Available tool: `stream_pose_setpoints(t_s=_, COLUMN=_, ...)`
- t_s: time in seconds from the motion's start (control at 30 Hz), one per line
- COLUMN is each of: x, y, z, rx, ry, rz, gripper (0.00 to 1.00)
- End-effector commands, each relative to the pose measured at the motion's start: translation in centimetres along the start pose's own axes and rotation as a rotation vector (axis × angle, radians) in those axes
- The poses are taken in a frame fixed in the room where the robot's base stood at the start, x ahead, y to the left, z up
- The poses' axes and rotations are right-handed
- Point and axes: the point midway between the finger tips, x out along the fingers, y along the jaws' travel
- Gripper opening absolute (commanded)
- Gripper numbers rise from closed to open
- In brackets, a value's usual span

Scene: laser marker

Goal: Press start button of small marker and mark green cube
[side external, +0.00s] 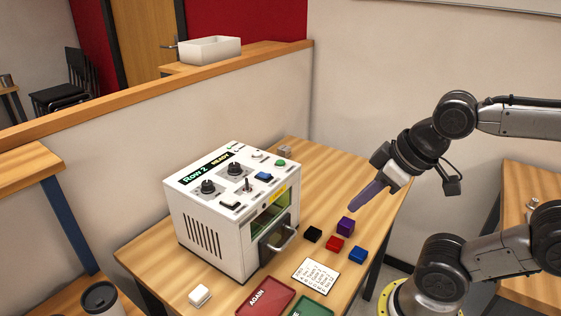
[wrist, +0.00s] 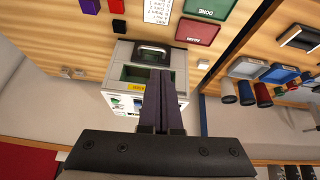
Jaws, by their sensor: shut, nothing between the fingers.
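The white marker machine (side external: 215,215) stands on the wooden table, labelled "Row 2 READY". Its top carries knobs, a switch, a blue button (side external: 263,176), a green button (side external: 281,163) and a white button (side external: 257,155). Its front has a greenish window (side external: 268,212) and a dark door with a handle (side external: 280,238). I see no green cube; the machine's inside is not clear. My gripper (side external: 355,208) is shut and empty, above the table right of the machine. In the wrist view its fingers (wrist: 166,75) overlap part of the machine (wrist: 181,62).
Black (side external: 312,234), red (side external: 334,243), purple (side external: 345,226) and blue (side external: 357,254) cubes lie before the machine. Nearby are a printed card (side external: 316,275), a red "AGAIN" tray (side external: 265,297), a green tray (side external: 311,308) and a white block (side external: 200,295). A low wall stands behind.

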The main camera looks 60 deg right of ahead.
Motion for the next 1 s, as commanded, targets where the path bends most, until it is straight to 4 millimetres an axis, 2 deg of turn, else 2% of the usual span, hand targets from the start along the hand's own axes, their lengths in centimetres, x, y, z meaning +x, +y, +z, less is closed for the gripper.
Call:
stream_pose_setpoints(t_s=0.17, x=-1.3, y=1.0, z=-5.7, rx=-0.170, ry=0.139, rz=0.049, gripper=0.00)
stream_pose_setpoints(t_s=0.33, x=-1.4, y=3.3, z=-13.0, rx=-0.332, ry=0.232, rz=0.139, gripper=0.00)
stream_pose_setpoints(t_s=0.5, x=0.1, y=6.5, z=-19.7, rx=-0.455, ry=0.269, rz=0.235, gripper=0.00)
stream_pose_setpoints(t_s=0.6, x=1.7, y=8.6, z=-22.5, rx=-0.495, ry=0.263, rz=0.276, gripper=0.00)
stream_pose_setpoints(t_s=0.7, x=3.5, y=10.4, z=-24.0, rx=-0.499, ry=0.240, rz=0.297, gripper=0.00)
stream_pose_setpoints(t_s=0.77, x=4.5, y=11.3, z=-24.1, rx=-0.488, ry=0.219, rz=0.299, gripper=0.00)
stream_pose_setpoints(t_s=0.9, x=6.0, y=12.2, z=-23.6, rx=-0.471, ry=0.181, rz=0.293, gripper=0.00)
stream_pose_setpoints(t_s=1.0, x=6.2, y=12.5, z=-23.5, rx=-0.465, ry=0.173, rz=0.294, gripper=0.00)
